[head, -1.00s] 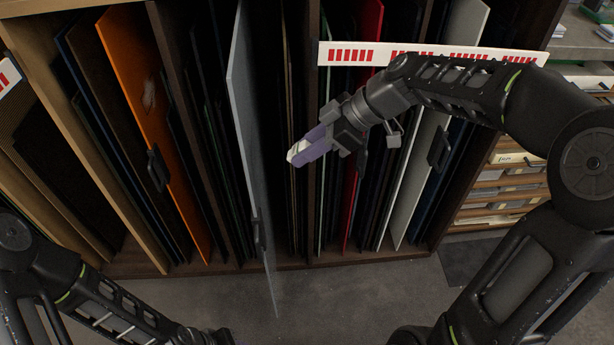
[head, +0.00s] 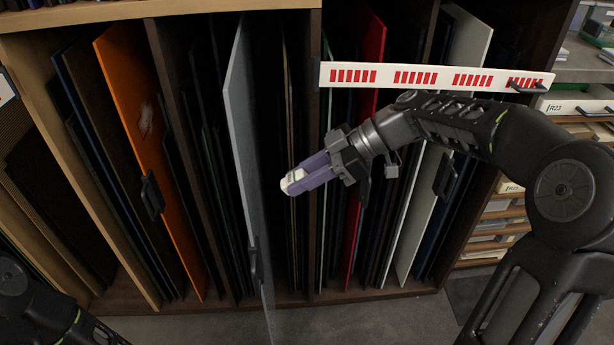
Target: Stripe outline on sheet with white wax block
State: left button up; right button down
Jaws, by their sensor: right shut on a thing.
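My right gripper (head: 305,178) has purple fingers and is shut on a small white wax block (head: 292,182), which sticks out at the fingertips. It is held in the air in front of the rack, to the right of a grey translucent sheet (head: 241,130). That sheet stands upright and juts out of its slot, with a dark handle (head: 255,262) low on its front edge. The block and the sheet look apart. I cannot make out an outline on the sheet. Only part of my left arm shows at the lower left; its gripper is out of view.
A wooden rack (head: 200,12) holds several upright sheets. They include an orange one (head: 150,130), a red one (head: 375,40) and a white one (head: 425,165). A white strip with red marks (head: 436,78) crosses the right bay. Drawers (head: 575,103) stand at the right.

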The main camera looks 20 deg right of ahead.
jog(key=a, duration=0.2)
jog(key=w+a+p, duration=0.1)
jog(key=a, duration=0.1)
jog(key=shift+a, duration=0.3)
jog(key=shift+w+a+b, duration=0.25)
jog(key=shift+a+b, duration=0.05)
jog(key=shift+a, duration=0.3)
dwell(0.5)
jog(key=shift+w+d, duration=0.1)
jog(key=shift+w+d, duration=0.25)
jog(key=shift+w, duration=0.55)
jog(key=shift+w+d, duration=0.25)
jog(key=shift+w, duration=0.55)
jog(key=shift+w+d, duration=0.15)
jog(key=shift+w, duration=0.75)
jog(key=shift+w+d, duration=0.15)
jog(key=shift+w, duration=0.7)
